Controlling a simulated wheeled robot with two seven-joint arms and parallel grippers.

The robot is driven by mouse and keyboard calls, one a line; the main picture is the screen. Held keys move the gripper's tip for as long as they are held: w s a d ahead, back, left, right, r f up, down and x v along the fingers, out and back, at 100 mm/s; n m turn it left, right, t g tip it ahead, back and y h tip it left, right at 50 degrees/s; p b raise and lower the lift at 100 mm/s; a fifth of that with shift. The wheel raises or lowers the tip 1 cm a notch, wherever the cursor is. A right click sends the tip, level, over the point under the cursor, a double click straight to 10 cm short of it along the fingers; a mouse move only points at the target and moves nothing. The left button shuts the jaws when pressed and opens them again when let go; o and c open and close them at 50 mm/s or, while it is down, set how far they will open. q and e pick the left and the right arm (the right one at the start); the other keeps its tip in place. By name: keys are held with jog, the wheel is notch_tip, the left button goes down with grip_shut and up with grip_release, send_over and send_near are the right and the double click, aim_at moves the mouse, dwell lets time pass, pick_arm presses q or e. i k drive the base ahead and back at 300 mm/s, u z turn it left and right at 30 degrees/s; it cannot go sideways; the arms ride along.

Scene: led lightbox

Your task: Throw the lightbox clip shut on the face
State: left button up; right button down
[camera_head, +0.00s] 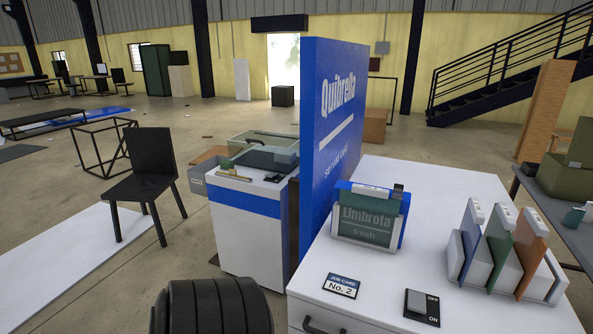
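The lightbox (403,226) stands upright on the white counter, with a blue body showing around and behind its face. The dark green face (366,222) reads "Limbrota fresh" and sits at the front of the box. A small dark piece (398,190), which may be the clip, is at the box's top right corner. I cannot tell whether it is open or shut. A pale strip lies along the top edge. Neither of my grippers is in view.
The white counter (400,273) carries a job card "No. 2" (341,285), an OFF/ON switch (422,307) and a rack (480,272) of blue, green and orange panels at right. A tall blue partition (330,150) stands behind left. Clear counter lies between lightbox and rack.

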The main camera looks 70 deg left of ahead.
aim_at(398, 188)
jog(key=u, duration=1.05)
jog(key=i, duration=0.1)
